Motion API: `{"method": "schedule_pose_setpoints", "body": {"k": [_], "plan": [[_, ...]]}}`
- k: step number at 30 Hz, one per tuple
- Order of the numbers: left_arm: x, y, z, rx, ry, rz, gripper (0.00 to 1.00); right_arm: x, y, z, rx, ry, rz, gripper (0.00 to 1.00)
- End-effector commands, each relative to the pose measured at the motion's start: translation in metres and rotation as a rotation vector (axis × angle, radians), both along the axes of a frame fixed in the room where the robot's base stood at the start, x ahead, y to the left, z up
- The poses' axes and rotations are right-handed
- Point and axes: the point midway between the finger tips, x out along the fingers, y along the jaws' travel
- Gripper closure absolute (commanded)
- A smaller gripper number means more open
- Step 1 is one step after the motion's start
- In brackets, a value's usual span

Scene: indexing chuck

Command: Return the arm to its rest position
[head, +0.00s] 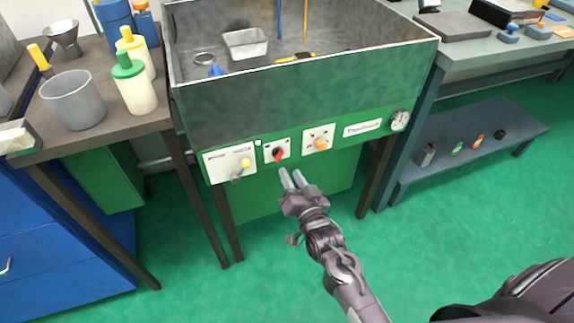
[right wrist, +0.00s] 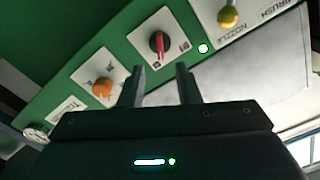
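My right gripper (head: 291,174) is in front of the green control panel of the parts washer, just below the red selector knob (head: 278,155) in the head view. In the right wrist view its two fingers (right wrist: 160,80) stand apart with nothing between them. The red knob (right wrist: 158,43) shows beyond the fingertips there, apart from them. My right arm comes up from the bottom of the head view. My left gripper is not in view.
An orange knob (head: 321,144) and a yellow knob (head: 245,163) flank the red one. The grey basin (head: 300,95) overhangs above. A side table (head: 110,140) with bottles stands left; a workbench (head: 480,60) and low shelf (head: 470,135) stand right. Green floor (head: 270,260) in front is free.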

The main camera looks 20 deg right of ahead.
Motion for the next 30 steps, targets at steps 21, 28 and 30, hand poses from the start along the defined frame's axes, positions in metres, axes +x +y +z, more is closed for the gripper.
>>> {"method": "schedule_pose_setpoints", "body": {"k": [21,28,30], "plan": [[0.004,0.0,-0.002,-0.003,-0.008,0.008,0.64,-0.013,0.0,-0.003,-0.005,0.013,0.003,0.7],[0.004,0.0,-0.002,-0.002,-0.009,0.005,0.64,-0.045,0.014,-0.094,-0.167,0.368,0.1,0.7],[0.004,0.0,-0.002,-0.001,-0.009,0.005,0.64,-0.071,0.018,-0.135,-0.253,0.544,0.162,0.7]]}}
